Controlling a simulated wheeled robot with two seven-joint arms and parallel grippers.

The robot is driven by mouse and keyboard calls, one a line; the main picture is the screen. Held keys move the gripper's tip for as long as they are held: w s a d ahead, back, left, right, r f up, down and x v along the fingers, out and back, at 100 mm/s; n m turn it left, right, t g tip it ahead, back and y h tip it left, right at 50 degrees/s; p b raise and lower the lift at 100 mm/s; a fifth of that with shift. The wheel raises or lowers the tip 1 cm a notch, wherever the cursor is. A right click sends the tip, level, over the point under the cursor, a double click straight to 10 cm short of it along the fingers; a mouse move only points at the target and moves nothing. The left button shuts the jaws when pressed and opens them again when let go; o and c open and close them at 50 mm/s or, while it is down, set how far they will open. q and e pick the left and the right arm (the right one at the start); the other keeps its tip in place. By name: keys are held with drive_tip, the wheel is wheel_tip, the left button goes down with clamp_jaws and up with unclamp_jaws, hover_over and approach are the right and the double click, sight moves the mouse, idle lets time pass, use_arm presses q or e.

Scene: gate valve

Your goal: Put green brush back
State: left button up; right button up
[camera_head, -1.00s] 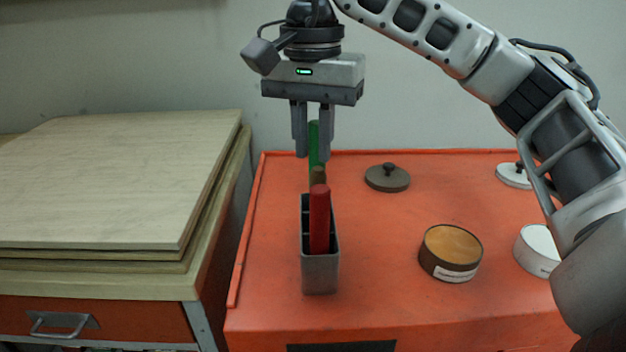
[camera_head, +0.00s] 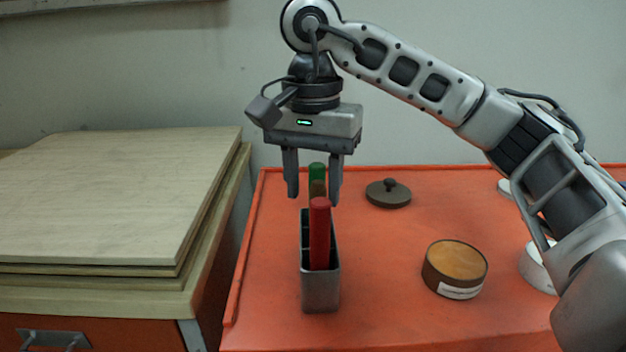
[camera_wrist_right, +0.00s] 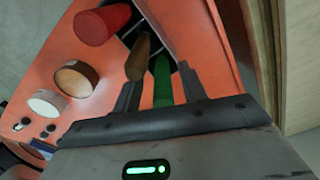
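The green brush (camera_head: 317,170) stands upright in the back part of the grey holder (camera_head: 320,293), behind the brown brush (camera_head: 317,189) and the red brush (camera_head: 320,235). Its lower part is hidden by them in the head view. My right gripper (camera_head: 313,200) points down over the back of the holder, open, with one finger on each side of the green brush. In the right wrist view the green brush (camera_wrist_right: 162,80) runs between the spread fingers with a gap on both sides. My left gripper is not in view.
The holder stands on an orange cabinet top (camera_head: 385,310). To its right are a dark lid (camera_head: 388,194), a brown round tin (camera_head: 455,268) and a white tin (camera_head: 537,268), partly behind my arm. Stacked wooden boards (camera_head: 110,200) lie at the left.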

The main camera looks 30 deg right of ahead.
drive_tip(key=shift+r, duration=0.15)
use_arm(q)
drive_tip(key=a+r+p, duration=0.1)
drive_tip(key=p, duration=0.3)
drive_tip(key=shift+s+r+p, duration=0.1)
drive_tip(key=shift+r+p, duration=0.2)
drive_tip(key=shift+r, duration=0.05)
use_arm(e)
wheel_tip(320, 180, up, 12)
drive_tip(key=shift+s+a, duration=0.1)
